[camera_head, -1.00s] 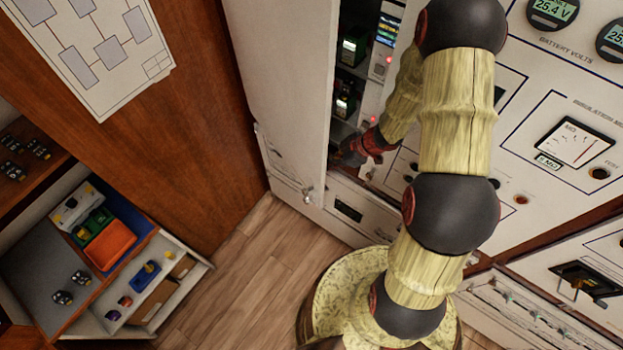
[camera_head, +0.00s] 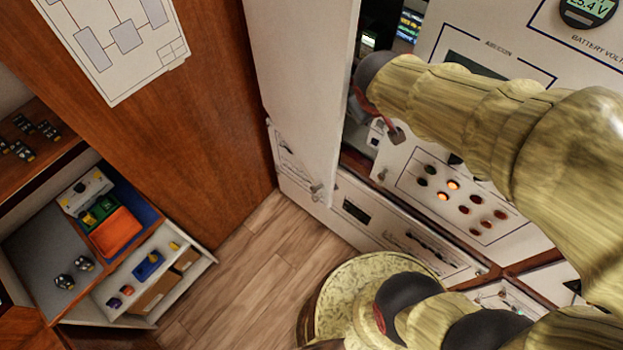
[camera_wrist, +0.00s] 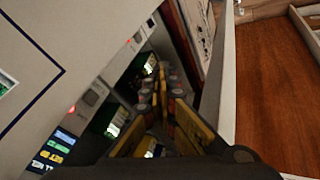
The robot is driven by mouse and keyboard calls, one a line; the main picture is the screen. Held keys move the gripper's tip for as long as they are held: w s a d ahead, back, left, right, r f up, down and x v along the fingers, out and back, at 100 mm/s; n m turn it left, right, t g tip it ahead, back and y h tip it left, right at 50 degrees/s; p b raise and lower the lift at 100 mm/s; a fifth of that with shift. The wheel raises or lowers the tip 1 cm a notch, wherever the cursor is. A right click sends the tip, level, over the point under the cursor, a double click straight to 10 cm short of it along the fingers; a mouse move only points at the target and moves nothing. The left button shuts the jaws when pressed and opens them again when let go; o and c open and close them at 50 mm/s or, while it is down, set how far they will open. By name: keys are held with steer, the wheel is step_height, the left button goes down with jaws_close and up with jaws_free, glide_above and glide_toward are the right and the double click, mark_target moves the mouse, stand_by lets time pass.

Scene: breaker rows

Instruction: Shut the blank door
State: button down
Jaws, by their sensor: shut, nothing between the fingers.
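The blank door (camera_head: 300,85) is a plain white panel standing ajar on the cabinet front, with a small knob (camera_head: 317,187) near its lower corner. A dark gap shows between its free edge and the cabinet. My arm reaches to this gap from the right, and my gripper is mostly hidden there in the head view. In the wrist view my gripper (camera_wrist: 160,95) is shut and empty, its yellow-sided fingers pointing into the bay. The door's pale edge (camera_wrist: 229,75) stands just right of the fingers. I cannot tell whether they touch it.
Breakers with lit green displays (camera_wrist: 115,128) sit inside the bay. A panel with indicator lamps (camera_head: 462,195) is right of the opening. A wooden wall (camera_head: 190,120) stands left of the door. An open drawer (camera_head: 150,275) holds small parts at lower left. The wooden floor (camera_head: 262,245) between is clear.

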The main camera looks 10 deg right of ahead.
steer(key=s+a+g+y+b, duration=0.1)
steer(key=s+a, duration=0.4)
steer(key=s, duration=0.1)
steer(key=w+a+f+n+g+h, duration=0.1)
steer(key=w+a+f+n+h, duration=0.15)
steer(key=a+f+n, duration=0.75)
steer(key=w+a+f+n+g+h, duration=0.15)
steer(key=a+f+n+h, duration=0.25)
steer(key=a+f+n, duration=0.55)
steer(key=m+p, duration=0.2)
glide_toward(322, 179)
step_height(322, 179, down, 4)
steer(key=shift+w+d+f+h+p, duration=0.15)
steer(key=shift+w+d+p, duration=0.1)
steer(key=shift+d, duration=0.45)
steer(key=shift+w+d+f+h+p, duration=0.15)
steer(key=shift+d+p, duration=0.1)
steer(key=shift+d, duration=0.45)
steer(key=w+d+n+t+b, duration=0.1)
steer(key=w+d+b, duration=0.2)
steer(key=d, duration=0.6)
steer(key=w+d+n+t+b, duration=0.1)
steer(key=w+d+n+b, duration=0.1)
steer(key=w+d, duration=0.3)
steer(key=d+y+b, duration=0.1)
steer(key=d, duration=0.3)
steer(key=shift+d+r+t, duration=0.25)
steer(key=shift+t, duration=0.1)
